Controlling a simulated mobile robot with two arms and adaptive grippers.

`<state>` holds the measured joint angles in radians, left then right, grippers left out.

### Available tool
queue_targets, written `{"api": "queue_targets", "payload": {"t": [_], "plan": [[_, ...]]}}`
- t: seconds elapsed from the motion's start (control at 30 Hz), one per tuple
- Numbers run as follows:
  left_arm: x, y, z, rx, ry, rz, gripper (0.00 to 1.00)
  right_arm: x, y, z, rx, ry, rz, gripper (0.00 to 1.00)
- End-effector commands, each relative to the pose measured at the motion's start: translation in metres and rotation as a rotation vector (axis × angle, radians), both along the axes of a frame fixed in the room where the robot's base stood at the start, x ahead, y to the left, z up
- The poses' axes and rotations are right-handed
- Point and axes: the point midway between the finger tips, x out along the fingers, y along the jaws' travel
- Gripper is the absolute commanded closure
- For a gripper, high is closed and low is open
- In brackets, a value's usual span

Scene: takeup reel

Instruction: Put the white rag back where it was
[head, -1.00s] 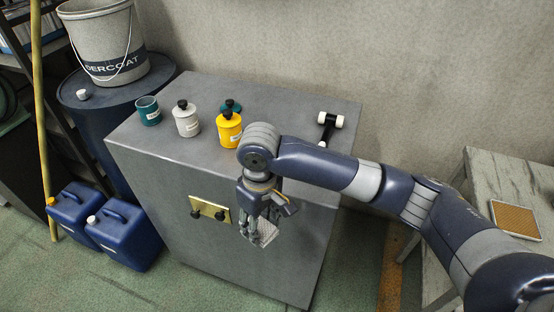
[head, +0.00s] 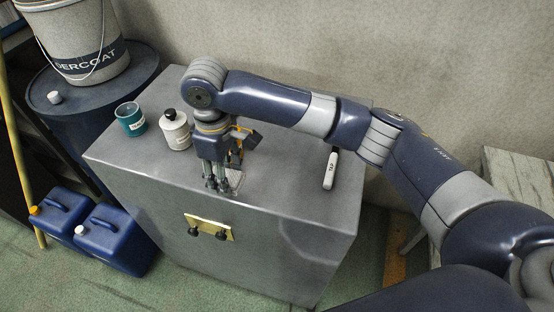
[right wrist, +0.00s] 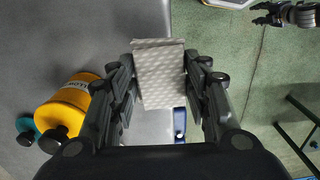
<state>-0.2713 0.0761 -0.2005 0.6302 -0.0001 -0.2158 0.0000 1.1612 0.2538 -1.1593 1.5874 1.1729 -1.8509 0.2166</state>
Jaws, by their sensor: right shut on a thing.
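My right gripper (head: 217,188) is shut on the white rag (head: 236,179) and holds it over the front part of the grey cabinet's top (head: 275,185). In the right wrist view the rag (right wrist: 160,78) is a pale, quilted piece between the two fingers of the right gripper (right wrist: 160,82). Whether it touches the cabinet top I cannot tell. My left gripper (right wrist: 284,14) shows only at the upper right of the right wrist view, away from the rag; its finger opening is unclear.
A teal jar (head: 130,118) and a white jar (head: 175,130) stand left of the right gripper. A yellow jar (right wrist: 66,112) is close to its left finger in the wrist view. A white-handled tool (head: 331,168) lies at right. A brass plate (head: 208,226) with black knobs is on the front.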

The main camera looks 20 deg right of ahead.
Motion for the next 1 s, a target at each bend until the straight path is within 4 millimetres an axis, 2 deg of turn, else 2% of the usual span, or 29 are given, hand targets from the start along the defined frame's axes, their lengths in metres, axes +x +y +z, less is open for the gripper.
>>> {"api": "queue_targets", "payload": {"t": [0.03,0.2,0.3,0.4,0.5,0.63,0.73,0.9,1.0], "plan": [[-0.011,0.001,0.008,0.001,0.015,0.000,0.60,0.003,-0.016,0.003,-0.003,0.002,-0.006,0.78],[-0.044,0.003,0.021,0.006,0.063,-0.001,0.60,0.010,-0.062,-0.001,-0.003,0.001,-0.008,0.78],[-0.056,0.004,0.029,0.008,0.081,-0.002,0.60,0.014,-0.089,-0.004,-0.004,0.001,-0.007,0.78],[-0.057,0.004,0.035,0.008,0.080,-0.002,0.60,0.018,-0.110,-0.006,-0.002,0.000,-0.006,0.78],[-0.045,0.004,0.040,0.007,0.065,-0.002,0.60,0.020,-0.125,-0.009,-0.001,0.001,-0.004,0.78],[-0.022,0.003,0.043,0.005,0.030,-0.002,0.60,0.022,-0.133,-0.012,0.000,0.000,-0.001,0.78],[-0.013,0.003,0.050,0.004,0.016,-0.002,0.60,0.021,-0.134,-0.021,-0.001,0.004,-0.001,0.78],[-0.018,0.004,0.058,0.005,0.024,-0.001,0.60,0.021,-0.134,-0.042,-0.001,0.002,0.001,0.78],[-0.026,0.005,0.057,0.006,0.037,0.000,0.60,0.021,-0.134,-0.047,0.001,-0.001,0.001,0.78]]}}
